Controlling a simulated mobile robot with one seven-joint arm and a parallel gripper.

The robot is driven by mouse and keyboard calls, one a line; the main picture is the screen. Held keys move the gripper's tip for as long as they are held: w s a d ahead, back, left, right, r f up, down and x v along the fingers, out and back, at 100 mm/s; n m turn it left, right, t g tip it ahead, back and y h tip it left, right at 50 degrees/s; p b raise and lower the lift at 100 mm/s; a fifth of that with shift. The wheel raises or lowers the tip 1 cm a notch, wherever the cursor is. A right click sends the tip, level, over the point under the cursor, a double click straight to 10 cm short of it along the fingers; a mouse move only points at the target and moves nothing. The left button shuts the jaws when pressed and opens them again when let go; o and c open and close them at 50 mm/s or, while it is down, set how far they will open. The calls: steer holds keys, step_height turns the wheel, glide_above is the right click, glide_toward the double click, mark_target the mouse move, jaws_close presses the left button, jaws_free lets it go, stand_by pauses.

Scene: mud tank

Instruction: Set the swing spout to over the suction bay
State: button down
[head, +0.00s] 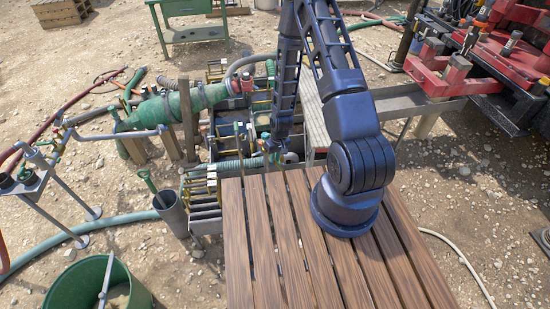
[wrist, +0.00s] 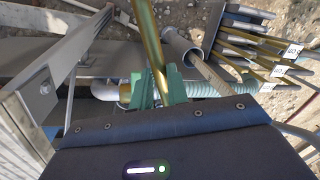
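My gripper (head: 273,152) reaches down into the tank behind the wooden deck. In the wrist view its green fingers (wrist: 160,88) stand close on both sides of a brass-coloured bar (wrist: 151,38) and appear shut on it. The bar runs up and away from the fingers. I cannot tell whether this bar belongs to the swing spout. A grey open-ended pipe (wrist: 184,47) lies just beyond the fingers, to the right of the bar. My arm and the deck hide much of the tank, and I cannot make out which compartment is the suction bay.
The slatted wooden deck (head: 262,245) fills the near foreground. A green ribbed hose (wrist: 222,90) runs right of the fingers. Yellow-edged grey plates (wrist: 250,40) with white labels stand to the right. A grey metal beam (wrist: 65,62) is close on the left.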

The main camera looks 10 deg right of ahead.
steer(key=shift+d, duration=0.1)
steer(key=w+d+n+g+h, duration=0.1)
steer(key=w+d+n, duration=0.55)
steer(key=n, duration=0.65)
steer(key=w+a+n+h, duration=0.2)
steer(key=w+a+n, duration=0.4)
steer(key=w+n, duration=0.3)
steer(key=shift+w+a+n+t, duration=0.15)
steer(key=shift+a+n+t, duration=0.25)
steer(key=shift+n, duration=2)
steer(key=c, duration=1.4)
jaws_free()
